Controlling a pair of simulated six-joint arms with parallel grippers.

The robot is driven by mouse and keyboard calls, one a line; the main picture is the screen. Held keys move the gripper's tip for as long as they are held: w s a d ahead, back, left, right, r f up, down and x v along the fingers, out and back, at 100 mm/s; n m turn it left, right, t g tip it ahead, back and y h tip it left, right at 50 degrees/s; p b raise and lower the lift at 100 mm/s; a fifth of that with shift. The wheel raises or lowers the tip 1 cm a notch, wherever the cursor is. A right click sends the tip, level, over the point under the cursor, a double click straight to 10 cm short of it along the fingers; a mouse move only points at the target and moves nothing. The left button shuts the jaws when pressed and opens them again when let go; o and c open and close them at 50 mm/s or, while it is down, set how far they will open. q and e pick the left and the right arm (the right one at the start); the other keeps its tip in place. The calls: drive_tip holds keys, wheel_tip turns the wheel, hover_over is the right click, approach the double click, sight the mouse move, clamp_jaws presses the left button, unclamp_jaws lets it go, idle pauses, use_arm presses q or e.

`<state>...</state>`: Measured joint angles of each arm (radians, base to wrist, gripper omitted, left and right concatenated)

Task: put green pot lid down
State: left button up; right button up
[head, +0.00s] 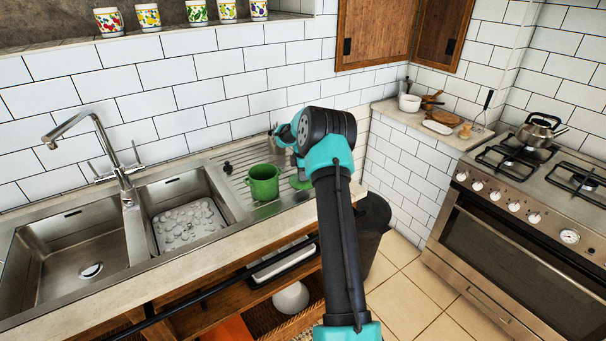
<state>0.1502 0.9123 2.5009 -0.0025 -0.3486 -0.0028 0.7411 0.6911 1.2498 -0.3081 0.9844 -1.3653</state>
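A green pot (263,183) stands on the ribbed drainboard to the right of the sinks. A small green piece, which looks like the pot lid (299,182), shows just right of the pot, low by the counter and partly hidden by my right arm. I cannot tell whether it rests on the counter or is held. My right gripper (290,146) is above and behind these, at the end of the teal and black arm. Its fingertips are mostly hidden, so its opening is unclear. My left gripper is out of view.
A metal sink (72,247) with a tall tap (95,127) and a second basin (187,212) lie to the left. A grey metal item is partly hidden behind my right gripper. A stove (541,172) with a kettle (538,129) stands at the right. Tiled wall backs the counter.

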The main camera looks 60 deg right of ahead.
drive_tip(key=o, duration=0.5)
drive_tip(key=shift+c, duration=0.2)
drive_tip(key=shift+r, duration=0.15)
wheel_tip(320, 180, up, 12)
idle(0.8)
